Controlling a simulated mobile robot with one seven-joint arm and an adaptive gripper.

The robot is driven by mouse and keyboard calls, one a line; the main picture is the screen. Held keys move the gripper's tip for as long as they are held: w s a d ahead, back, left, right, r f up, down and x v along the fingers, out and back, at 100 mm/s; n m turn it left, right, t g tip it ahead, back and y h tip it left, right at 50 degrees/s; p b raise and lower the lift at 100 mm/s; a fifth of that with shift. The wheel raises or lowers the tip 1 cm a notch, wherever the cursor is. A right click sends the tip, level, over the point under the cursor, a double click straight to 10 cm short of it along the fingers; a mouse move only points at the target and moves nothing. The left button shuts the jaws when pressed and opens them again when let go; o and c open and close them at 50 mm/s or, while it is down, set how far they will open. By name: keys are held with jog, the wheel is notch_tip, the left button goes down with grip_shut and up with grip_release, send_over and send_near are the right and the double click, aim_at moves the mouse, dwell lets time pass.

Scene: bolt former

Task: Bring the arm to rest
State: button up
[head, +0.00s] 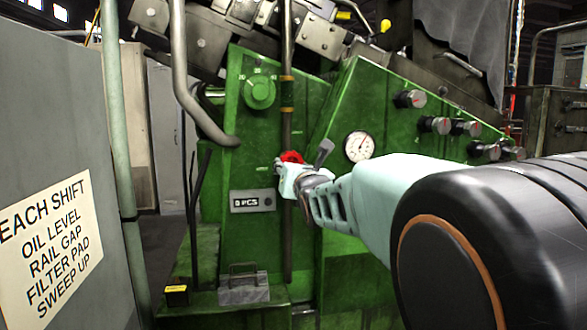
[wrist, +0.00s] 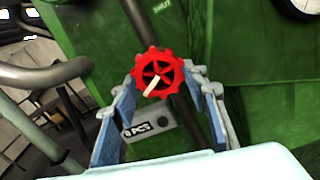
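My gripper (head: 283,174) is in front of the green machine, its tip close to a red handwheel (head: 291,157). In the wrist view the red handwheel (wrist: 158,72) has several spokes and a white mark near its hub. My gripper's two blue-padded fingers (wrist: 160,78) stand wide apart, one on each side of the wheel's rim. I see nothing held between the pads. I cannot tell whether the fingertips touch the rim. In the head view my gripper covers the lower part of the wheel. My arm reaches in from the right.
The green machine (head: 340,110) carries a gauge (head: 359,146), several knobs (head: 434,125) and a counter plate (head: 252,201). A vertical pipe (head: 287,230) runs behind my gripper. A grey panel with a sign (head: 50,237) stands at the left. A bent pipe (head: 181,80) is left of the machine's dial.

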jog(key=o, duration=0.4)
jog(key=shift+o, duration=0.2)
